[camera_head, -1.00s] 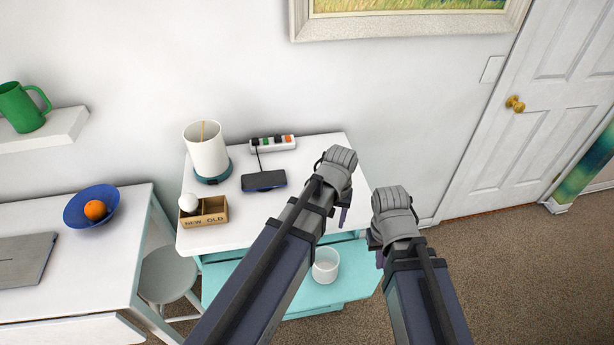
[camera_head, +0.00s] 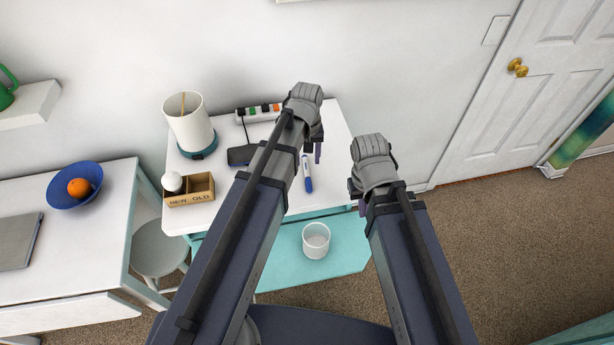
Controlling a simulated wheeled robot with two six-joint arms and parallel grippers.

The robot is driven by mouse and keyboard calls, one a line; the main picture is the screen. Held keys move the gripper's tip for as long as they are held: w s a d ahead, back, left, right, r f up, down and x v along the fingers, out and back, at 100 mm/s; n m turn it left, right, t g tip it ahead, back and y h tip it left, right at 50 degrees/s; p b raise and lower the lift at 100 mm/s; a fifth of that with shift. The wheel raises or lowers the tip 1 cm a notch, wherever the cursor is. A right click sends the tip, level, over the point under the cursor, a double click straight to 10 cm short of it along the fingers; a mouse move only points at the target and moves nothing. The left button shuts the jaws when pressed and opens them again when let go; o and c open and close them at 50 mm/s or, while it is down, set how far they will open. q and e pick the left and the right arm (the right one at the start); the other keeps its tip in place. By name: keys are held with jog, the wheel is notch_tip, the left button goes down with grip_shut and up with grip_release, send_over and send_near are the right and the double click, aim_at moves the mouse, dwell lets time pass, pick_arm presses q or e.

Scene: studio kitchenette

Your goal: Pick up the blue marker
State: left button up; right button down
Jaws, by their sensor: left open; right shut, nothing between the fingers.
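The blue marker (camera_head: 308,183) lies on the white table top (camera_head: 335,180), white-bodied with a blue end toward the front edge. Its far end is close to my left gripper in the picture and may be partly hidden by it. My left gripper (camera_head: 318,152) is over the table, with its fingers pointing down; it is open and holds nothing. My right gripper (camera_head: 361,206) is beyond the table's right side, shut and empty. Its fingers are mostly hidden behind the wrist.
On the table stand a lamp (camera_head: 190,126), a wooden box (camera_head: 191,193) with a white ball, a power strip (camera_head: 258,112) and a dark device (camera_head: 242,155). Carpet is clear at right.

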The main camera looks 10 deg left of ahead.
aim_at(307, 170)
pick_arm(q)
jog(key=shift+w+a+f+b, duration=0.1)
jog(key=shift+w+f+b, duration=0.05)
jog(key=shift+f+b, duration=1.2)
jog(key=shift+w+f+b, duration=0.1)
jog(key=shift+f+b, duration=1.15)
jog(key=shift+b, duration=0.05)
jog(key=shift+r, duration=0.1)
grip_shut()
